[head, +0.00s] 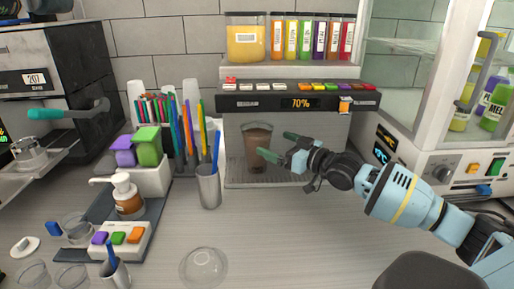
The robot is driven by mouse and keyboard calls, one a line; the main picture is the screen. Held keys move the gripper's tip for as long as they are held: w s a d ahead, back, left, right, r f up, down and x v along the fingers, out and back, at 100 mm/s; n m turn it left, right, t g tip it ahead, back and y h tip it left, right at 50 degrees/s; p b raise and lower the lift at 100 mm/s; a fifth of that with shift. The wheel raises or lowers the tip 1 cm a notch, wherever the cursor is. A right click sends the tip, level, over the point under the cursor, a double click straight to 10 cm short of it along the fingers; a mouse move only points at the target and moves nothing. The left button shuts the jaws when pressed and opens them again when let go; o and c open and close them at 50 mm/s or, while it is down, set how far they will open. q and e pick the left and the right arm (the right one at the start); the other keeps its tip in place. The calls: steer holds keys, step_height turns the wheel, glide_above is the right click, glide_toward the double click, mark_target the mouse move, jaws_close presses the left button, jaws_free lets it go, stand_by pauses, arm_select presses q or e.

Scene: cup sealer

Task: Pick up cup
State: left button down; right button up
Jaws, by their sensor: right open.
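A clear cup with brown drink (257,143) stands upright in the bay of the drink dispenser (300,97), under its row of buttons. My right gripper (275,145) is open, with its green-tipped fingers at the cup's right side. One finger reaches behind or beside the cup and the other crosses low in front of it. I cannot tell whether the fingers touch the cup. My left gripper is not in view.
A metal holder with a blue straw (209,185) stands left of the dispenser. A clear dome lid (203,266) lies on the counter. Pump bottle (127,196) and small cups are at left. A glass-doored cabinet (440,80) stands right.

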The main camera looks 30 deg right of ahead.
mark_target(269, 141)
steer(key=x, duration=0.2)
steer(key=shift+w+a, duration=0.1)
steer(key=shift+w, duration=0.2)
steer(key=shift+w+a, duration=0.25)
steer(key=shift+w, duration=0.2)
steer(key=x, duration=0.3)
steer(key=shift+a+f, duration=0.15)
steer(key=shift+a, duration=0.05)
steer(key=shift+w+a, duration=0.1)
steer(key=shift+w, duration=0.4)
steer(key=shift+c, duration=0.4)
